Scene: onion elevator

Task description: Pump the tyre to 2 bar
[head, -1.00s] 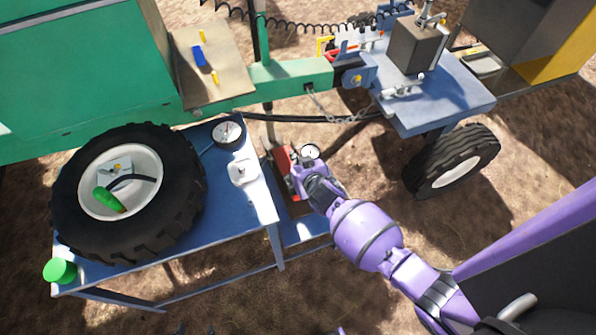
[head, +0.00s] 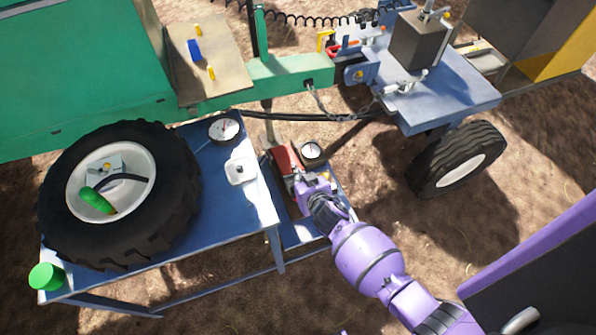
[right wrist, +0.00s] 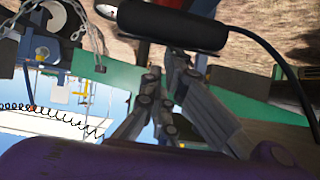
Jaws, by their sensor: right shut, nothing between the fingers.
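The black tyre (head: 175,215) with a white rim (head: 140,190) lies flat on the blue table at the left in the head view. A dark hose and a green-handled piece (head: 97,201) lie over its hub. A red pump unit (head: 286,158) stands on a low blue shelf right of the table, with a round dial gauge (head: 311,150) beside it. My right gripper (head: 302,180) is shut and empty at the near end of the pump. In the right wrist view its fingertips (right wrist: 163,66) are just below a black cylindrical handle (right wrist: 172,25); contact is unclear. My left gripper is out of view.
A larger dial gauge (head: 224,128) and a white piece (head: 240,171) rest on the blue table (head: 225,215). A green frame beam (head: 285,76) and a wheeled blue stand (head: 450,95) lie beyond.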

